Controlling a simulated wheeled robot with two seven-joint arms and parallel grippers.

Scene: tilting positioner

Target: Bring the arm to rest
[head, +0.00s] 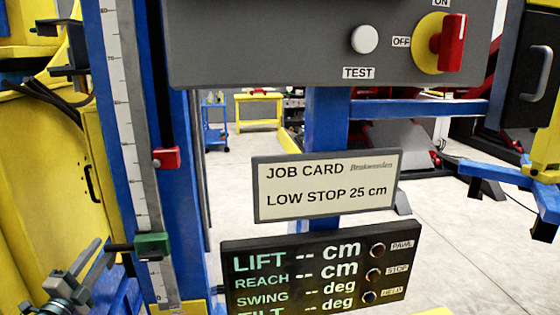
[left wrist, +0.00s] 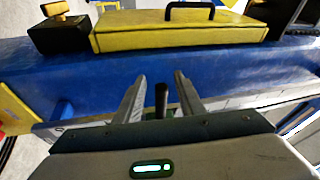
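My left gripper (head: 97,262) is at the lower left of the head view, beside the green stop (head: 153,245) on the upright scale (head: 124,110). A dark handle sticks out from the green stop toward my gripper. In the left wrist view, my two fingers (left wrist: 160,92) stand apart with the dark handle (left wrist: 161,99) between them and a visible gap on each side. A red stop (head: 166,158) sits higher on the scale. My right gripper is not in view.
A job card (head: 326,186) reads "LOW STOP 25 cm". The display (head: 313,268) below shows dashes for lift, reach and swing. A grey control box (head: 300,45) with a white TEST button (head: 364,39) and a red switch (head: 452,42) is above. A blue column stands behind the scale.

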